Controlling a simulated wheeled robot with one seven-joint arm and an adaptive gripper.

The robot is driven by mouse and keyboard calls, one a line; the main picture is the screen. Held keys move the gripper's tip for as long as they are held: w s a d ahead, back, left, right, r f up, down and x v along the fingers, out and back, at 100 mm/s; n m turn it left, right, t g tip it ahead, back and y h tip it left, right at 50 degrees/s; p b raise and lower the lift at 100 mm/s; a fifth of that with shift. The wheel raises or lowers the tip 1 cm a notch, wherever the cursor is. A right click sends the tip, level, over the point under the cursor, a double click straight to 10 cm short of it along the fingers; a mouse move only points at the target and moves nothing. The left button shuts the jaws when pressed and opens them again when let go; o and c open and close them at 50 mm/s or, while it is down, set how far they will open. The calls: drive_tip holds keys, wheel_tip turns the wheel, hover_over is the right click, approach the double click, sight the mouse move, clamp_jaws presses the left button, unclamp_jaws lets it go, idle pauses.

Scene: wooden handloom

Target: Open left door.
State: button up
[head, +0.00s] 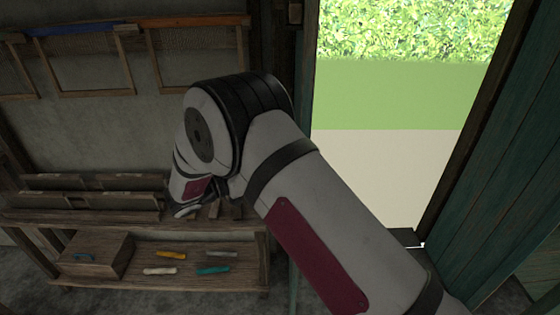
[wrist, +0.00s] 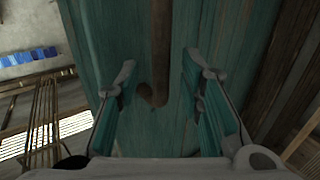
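In the wrist view, a teal plank door (wrist: 150,135) fills the middle. A rusty brown bar (wrist: 160,50) with a hooked lower end runs down its face. My gripper (wrist: 160,92) is open, with one finger on each side of the bar and gaps on both sides. In the head view, a narrow teal strip (head: 308,75) at the left of the doorway looks like the left door seen nearly edge-on. My arm hides most of it, and the gripper's fingertips are hard to make out there. Another teal door (head: 500,170) stands swung aside at the right.
The doorway shows pale ground (head: 385,170) and grass (head: 385,95) beyond. On the left, a wooden shelf (head: 180,280) holds a box (head: 95,255) and several small coloured pieces. Wooden frames (head: 85,65) hang on the wall above.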

drive_tip(key=v, duration=0.9)
drive_tip(key=shift+a, duration=0.3)
drive_tip(key=shift+s+f, duration=0.1)
drive_tip(key=shift+s, duration=0.05)
